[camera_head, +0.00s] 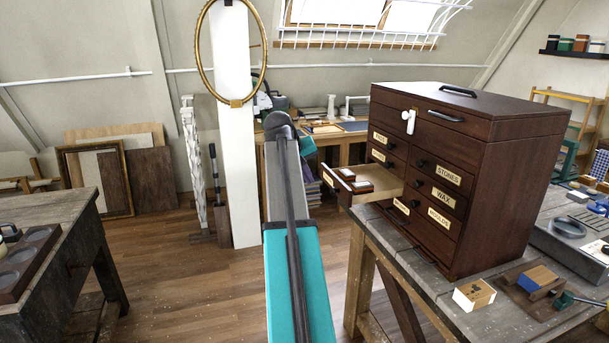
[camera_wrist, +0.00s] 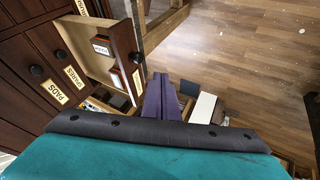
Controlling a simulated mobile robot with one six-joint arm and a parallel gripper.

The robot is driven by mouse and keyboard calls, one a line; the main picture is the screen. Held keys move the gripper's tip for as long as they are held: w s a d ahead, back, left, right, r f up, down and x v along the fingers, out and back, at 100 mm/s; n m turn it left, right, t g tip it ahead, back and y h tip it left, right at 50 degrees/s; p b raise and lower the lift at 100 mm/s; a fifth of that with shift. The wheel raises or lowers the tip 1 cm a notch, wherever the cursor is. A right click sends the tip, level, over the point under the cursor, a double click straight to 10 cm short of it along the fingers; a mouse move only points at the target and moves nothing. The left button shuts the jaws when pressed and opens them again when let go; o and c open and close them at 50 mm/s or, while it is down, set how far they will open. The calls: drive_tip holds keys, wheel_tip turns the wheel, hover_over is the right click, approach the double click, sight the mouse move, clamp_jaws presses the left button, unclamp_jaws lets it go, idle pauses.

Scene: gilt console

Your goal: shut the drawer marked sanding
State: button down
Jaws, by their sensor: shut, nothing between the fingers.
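A dark wood drawer cabinet (camera_head: 520,185) stands on the workbench. One left-column drawer (camera_head: 372,181) is pulled out to the left, with small labelled blocks inside. The open drawer also shows in the wrist view (camera_wrist: 88,66), its dark front facing right. A pale label (camera_wrist: 137,82) is on that front, but I cannot read it clearly. My gripper (camera_head: 313,197) points down just left of the drawer front. In the wrist view its two purple fingers (camera_wrist: 172,86) are together and empty, beside the front. I cannot tell whether they touch it.
Other drawers, marked stones, wax, pads and spares among others, look closed. A white tag (camera_head: 409,121) hangs on the cabinet's upper front. Open floor (camera_head: 190,280) lies to the left.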

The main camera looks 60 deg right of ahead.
drive_tip(key=s+d+f+p, duration=0.2)
drive_tip(key=d+f+p, duration=0.1)
drive_tip(key=d+f, duration=0.3)
drive_tip(key=shift+d, duration=0.8)
drive_tip(key=shift+f, duration=0.1)
